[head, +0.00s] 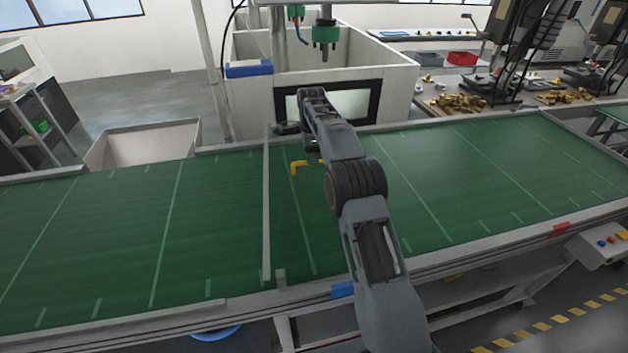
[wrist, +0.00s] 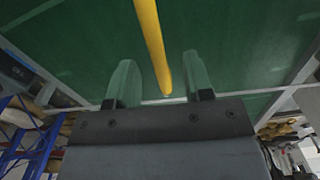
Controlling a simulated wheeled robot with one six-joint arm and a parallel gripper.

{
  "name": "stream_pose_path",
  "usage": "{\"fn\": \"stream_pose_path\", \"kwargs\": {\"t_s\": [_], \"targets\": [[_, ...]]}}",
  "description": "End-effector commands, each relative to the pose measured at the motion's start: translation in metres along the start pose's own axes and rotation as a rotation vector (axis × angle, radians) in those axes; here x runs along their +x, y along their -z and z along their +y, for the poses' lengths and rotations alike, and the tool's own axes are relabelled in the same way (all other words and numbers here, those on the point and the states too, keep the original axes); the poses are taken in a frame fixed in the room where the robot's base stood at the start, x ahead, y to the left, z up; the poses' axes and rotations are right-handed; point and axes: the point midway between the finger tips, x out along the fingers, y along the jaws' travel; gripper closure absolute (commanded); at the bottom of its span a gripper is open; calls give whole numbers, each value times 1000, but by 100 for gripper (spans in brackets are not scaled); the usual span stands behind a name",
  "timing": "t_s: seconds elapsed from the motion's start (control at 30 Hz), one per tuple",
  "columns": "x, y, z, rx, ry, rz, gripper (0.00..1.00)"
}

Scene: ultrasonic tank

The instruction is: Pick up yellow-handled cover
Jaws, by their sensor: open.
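The yellow handle of the cover (head: 297,167) shows over the green belt, just left of my arm; its right part is hidden behind the arm. In the wrist view the yellow handle (wrist: 150,40) runs down from the top edge, and its lower end lies between my two fingers. My gripper (wrist: 160,80) is open, with one finger on each side of the handle and a gap to both. I cannot make out the cover's body below the handle. In the head view my gripper is mostly hidden by the arm.
A white tank enclosure (head: 390,90) stands behind. A table with brass parts (head: 460,103) is at back right. The belt's left and right stretches are clear.

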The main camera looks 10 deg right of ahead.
Motion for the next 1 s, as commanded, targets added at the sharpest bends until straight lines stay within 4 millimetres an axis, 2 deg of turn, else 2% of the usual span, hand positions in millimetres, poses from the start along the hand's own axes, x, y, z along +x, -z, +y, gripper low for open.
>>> {"fn": "stream_pose_path", "kwargs": {"t_s": [0.13, 0.43, 0.77, 1.0], "targets": [[10, 1, 1, 0, -2, 0, 53], [46, 2, 3, -1, -2, 0, 53], [53, 2, 2, -1, 0, 0, 53], [53, 2, 2, -1, 0, 0, 74]]}}
